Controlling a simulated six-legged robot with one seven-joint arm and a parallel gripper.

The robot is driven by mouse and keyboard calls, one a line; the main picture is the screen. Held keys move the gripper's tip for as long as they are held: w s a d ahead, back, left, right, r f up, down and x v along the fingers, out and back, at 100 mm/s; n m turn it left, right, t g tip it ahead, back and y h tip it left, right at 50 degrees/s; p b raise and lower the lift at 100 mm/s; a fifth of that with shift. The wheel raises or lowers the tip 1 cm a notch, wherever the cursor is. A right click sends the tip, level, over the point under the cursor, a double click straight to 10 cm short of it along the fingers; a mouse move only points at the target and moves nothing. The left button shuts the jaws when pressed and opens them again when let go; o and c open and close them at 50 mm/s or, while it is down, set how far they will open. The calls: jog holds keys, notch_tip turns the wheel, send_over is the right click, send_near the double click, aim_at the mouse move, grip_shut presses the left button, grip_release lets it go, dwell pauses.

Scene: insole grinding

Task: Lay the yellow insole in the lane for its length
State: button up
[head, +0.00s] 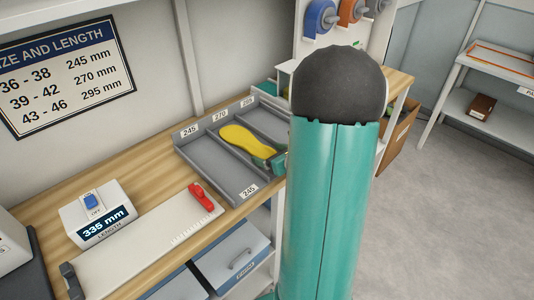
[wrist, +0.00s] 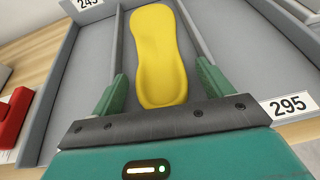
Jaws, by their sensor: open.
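The yellow insole (head: 247,141) lies lengthwise in the middle lane of the grey tray (head: 212,174), the lane behind which the 270 label (head: 220,116) stands. In the head view only a little of my gripper (head: 274,160) shows; my arm hides the rest. Whether the insole lies fully flat is hard to tell.
A length gauge (head: 135,250) with a red slider (head: 201,197) lies left of the tray; its display (head: 104,227) reads 335 mm. A wall chart (head: 65,72) lists sizes and lengths. The outer lanes look empty where visible.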

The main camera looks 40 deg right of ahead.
jog(key=v, duration=1)
jog(key=w+a+r+n+g+y, duration=0.1)
jog(key=a+r+n+g+y, duration=0.2)
jog(key=a+n, duration=0.65)
jog(key=w+a+r+n+g+y, duration=0.1)
jog(key=a+r+n+g+y, duration=0.2)
jog(key=a+n, duration=0.65)
jog(key=s+a+r+n+g+h, duration=0.1)
jog(key=s+a+r+n+h, duration=0.1)
jog(key=a+n, duration=0.4)
jog(key=s+a+r+n+h, duration=0.3)
jog(key=s+a+r+n, duration=0.2)
jog(key=n, duration=0.6)
jog(key=shift+s+a+g+h, duration=0.3)
jog(key=shift+s+a+g, duration=0.1)
jog(key=shift+s, duration=0.05)
